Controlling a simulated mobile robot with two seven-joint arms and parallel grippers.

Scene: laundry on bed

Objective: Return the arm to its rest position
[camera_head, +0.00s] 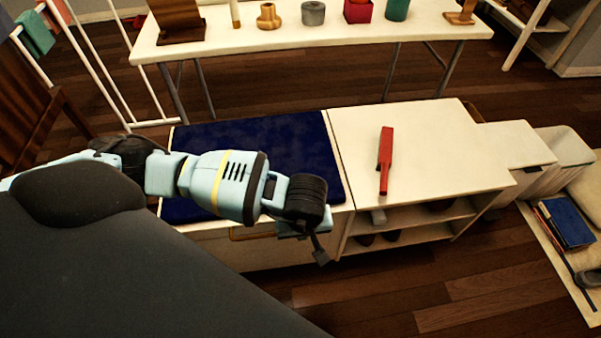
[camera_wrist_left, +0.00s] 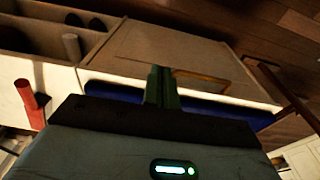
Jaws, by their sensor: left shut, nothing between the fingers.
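My left arm (camera_head: 225,184) reaches in from the left over the dark blue mat on the low white cabinet. My left gripper (camera_head: 321,257) hangs past the cabinet's front side, with its fingers pointing down. In the left wrist view its two dark green fingers (camera_wrist_left: 162,86) are together, with nothing between them. The drawer front with its wooden handle shows beyond the fingers there. My right gripper is in neither view.
The blue mat (camera_head: 295,148) and a red object (camera_head: 385,160) lie on the cabinet (camera_head: 450,150). The red object also shows in the wrist view (camera_wrist_left: 30,104). Open shelves (camera_head: 405,228) hold dark shoes. A long table (camera_head: 330,32) with several small items stands behind. Floor in front is clear.

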